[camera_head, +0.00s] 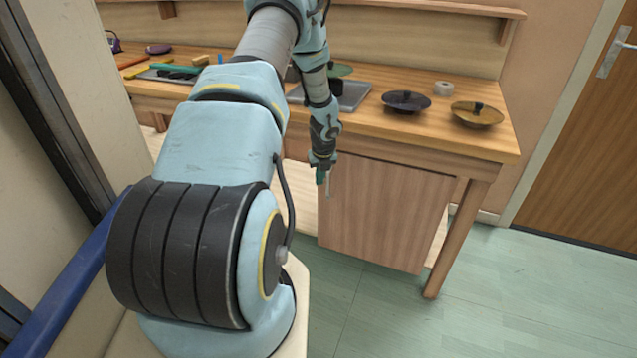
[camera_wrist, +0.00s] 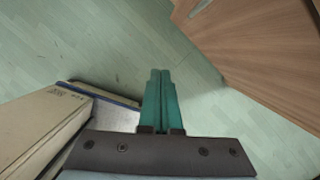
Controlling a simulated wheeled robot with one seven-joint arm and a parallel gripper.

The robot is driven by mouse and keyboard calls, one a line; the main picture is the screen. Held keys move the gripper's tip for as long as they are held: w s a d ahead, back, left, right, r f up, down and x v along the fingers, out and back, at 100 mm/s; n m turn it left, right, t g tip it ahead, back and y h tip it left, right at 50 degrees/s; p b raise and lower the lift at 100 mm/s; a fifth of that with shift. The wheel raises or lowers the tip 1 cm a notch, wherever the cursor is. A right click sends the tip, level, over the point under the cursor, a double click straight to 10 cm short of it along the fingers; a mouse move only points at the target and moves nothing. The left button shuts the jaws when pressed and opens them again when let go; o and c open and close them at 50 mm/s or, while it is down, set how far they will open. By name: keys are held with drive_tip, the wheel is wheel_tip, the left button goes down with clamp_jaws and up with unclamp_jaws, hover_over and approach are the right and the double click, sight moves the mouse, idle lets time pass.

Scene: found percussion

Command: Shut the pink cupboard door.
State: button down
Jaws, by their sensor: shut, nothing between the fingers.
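The cupboard door (camera_head: 385,215) is a pinkish-brown wood-grain panel under the workbench. A pale space shows to its left, and the door looks open, though I cannot tell by how much. A slim grey handle (camera_head: 327,185) shows near its left edge. In the wrist view the door (camera_wrist: 265,60) fills the upper right, with a pale handle (camera_wrist: 199,8) near the top. My gripper (camera_head: 320,176) is in front of the door's upper left edge, close to the handle. In the wrist view its teal fingers (camera_wrist: 161,85) are together and empty, over the floor. Contact with the door is not visible.
The wooden workbench (camera_head: 440,131) carries a dark lidded dish (camera_head: 406,101), a brass-coloured one (camera_head: 477,114) and a pale ring (camera_head: 443,88). A bench leg (camera_head: 455,240) stands right of the door. The green floor (camera_head: 520,290) is clear at the right. A brown room door (camera_head: 590,140) stands behind.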

drive_tip(key=s+a+r+n+b, duration=0.15)
drive_tip(key=s+r+n, duration=0.25)
drive_tip(key=r, duration=0.4)
drive_tip(key=s+a+r+n, duration=0.2)
drive_tip(key=s+r+n, duration=0.25)
drive_tip(key=r, duration=0.35)
drive_tip(key=s+r+n, duration=0.3)
drive_tip(key=s+n, duration=0.3)
drive_tip(key=n, duration=0.1)
drive_tip(key=s+a+r+n, duration=0.1)
drive_tip(key=s+r+n, duration=0.3)
drive_tip(key=s+n, duration=0.3)
drive_tip(key=s+a+r+n+g+h, duration=0.1)
drive_tip(key=s+r+n, duration=0.2)
drive_tip(key=s+n, duration=0.4)
drive_tip(key=shift+a+r+n, duration=0.2)
drive_tip(key=shift+r+n, duration=0.1)
drive_tip(key=shift+n, duration=0.65)
